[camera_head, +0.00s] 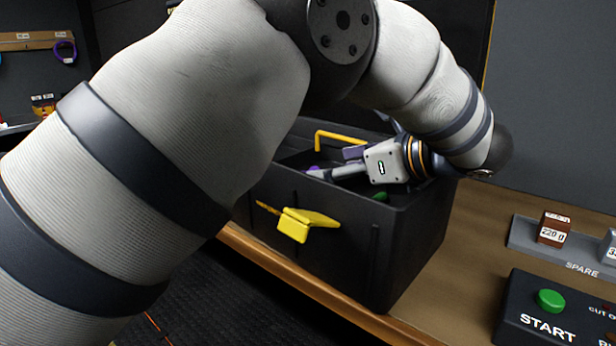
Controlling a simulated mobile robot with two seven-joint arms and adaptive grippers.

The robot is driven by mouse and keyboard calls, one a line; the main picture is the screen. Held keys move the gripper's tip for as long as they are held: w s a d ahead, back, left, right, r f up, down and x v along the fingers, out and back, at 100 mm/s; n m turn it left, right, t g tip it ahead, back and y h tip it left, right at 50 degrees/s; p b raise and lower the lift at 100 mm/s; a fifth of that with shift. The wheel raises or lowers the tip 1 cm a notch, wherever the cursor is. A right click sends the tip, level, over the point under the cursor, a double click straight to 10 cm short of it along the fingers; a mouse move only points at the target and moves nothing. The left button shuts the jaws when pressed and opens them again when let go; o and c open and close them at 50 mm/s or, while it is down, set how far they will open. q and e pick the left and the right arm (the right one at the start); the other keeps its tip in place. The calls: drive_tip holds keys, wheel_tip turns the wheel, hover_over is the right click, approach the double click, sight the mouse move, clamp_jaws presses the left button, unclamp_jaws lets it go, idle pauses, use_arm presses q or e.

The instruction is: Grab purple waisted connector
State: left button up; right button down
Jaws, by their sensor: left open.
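A small purple piece (314,168) shows inside the black box (330,240), just beyond the tip of my gripper. Most of it is hidden, so I cannot make out a waisted shape. My left gripper (334,164) comes in from the right side of the box, pointing left, with its fingers at the opening. It is open, and I see nothing held between the fingers. I cannot tell whether a finger touches the purple piece. My right gripper is out of view.
A green piece (380,196) lies inside. To the right are a black START panel (545,326) and a grey SPARE tray (530,245) with a brown block (553,229). My left arm hides much of the view.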

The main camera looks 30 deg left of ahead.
use_arm(q)
drive_tip(key=x, duration=0.6)
drive_tip(key=shift+a, duration=0.3)
drive_tip(key=c, duration=1.2)
